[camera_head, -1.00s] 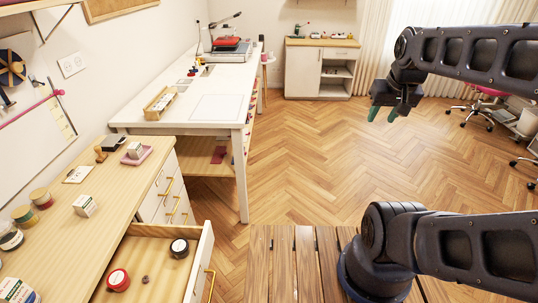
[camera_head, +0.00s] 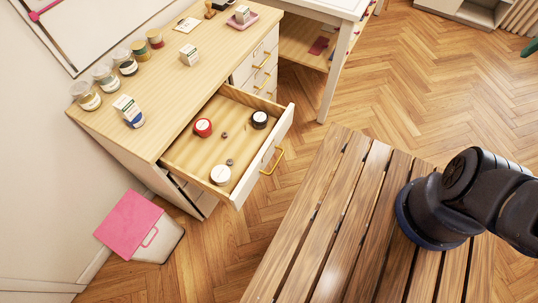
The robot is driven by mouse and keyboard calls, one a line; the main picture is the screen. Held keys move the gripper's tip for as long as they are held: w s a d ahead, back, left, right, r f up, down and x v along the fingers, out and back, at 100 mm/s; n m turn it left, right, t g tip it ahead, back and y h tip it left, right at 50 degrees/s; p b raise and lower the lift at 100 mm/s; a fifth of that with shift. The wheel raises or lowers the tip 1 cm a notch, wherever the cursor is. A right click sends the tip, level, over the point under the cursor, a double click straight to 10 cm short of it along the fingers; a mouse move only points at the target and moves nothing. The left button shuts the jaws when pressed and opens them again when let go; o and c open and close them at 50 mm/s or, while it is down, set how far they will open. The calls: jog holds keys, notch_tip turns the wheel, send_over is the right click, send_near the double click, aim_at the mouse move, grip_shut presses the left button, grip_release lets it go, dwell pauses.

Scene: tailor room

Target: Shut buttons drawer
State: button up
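The open drawer (camera_head: 203,157) is pulled out of the wooden-topped cabinet on the left of the head view. Its white front has a brass handle (camera_head: 273,160). Inside lie a red round tin (camera_head: 203,127), a black round tin (camera_head: 260,119), a white round container (camera_head: 220,175) and small dark button-like bits (camera_head: 229,162). No label shows that names it the buttons drawer.
The cabinet top (camera_head: 195,72) holds jars, small boxes and a pink tray (camera_head: 242,20). Shut drawers with brass handles (camera_head: 262,62) are beside the open one. A pink-lidded bin (camera_head: 135,225) stands on the floor at lower left. Wood floor (camera_head: 400,100) is clear beyond my slatted base.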

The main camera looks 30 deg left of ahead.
jog(key=shift+c, duration=0.8)
jog(key=w+a+f+n+g+y, duration=0.1)
jog(key=w+a+f+y, duration=0.15)
jog(key=a, duration=0.45)
jog(key=w+a+f+g+y, duration=0.1)
jog(key=w+a+f, duration=0.15)
jog(key=a, duration=0.55)
jog(key=s+a+f+g+y, duration=0.15)
jog(key=a+f, duration=0.25)
jog(key=a, duration=0.4)
jog(key=s+a+f+g, duration=0.1)
jog(key=s+a+f, duration=0.2)
jog(key=a+f, duration=0.3)
jog(key=m+h, duration=0.1)
jog(key=h, duration=0.2)
send_near(279, 159)
jog(key=shift+w+a+f, duration=0.1)
jog(key=shift+a+f, duration=0.15)
jog(key=shift+f, duration=1)
jog(key=shift+s+a+f, duration=0.1)
jog(key=shift+a+f, duration=0.15)
jog(key=shift+f, duration=1)
jog(key=shift+w+a+f, duration=0.1)
jog(key=shift+a+f, duration=0.1)
jog(key=shift+f, duration=1.05)
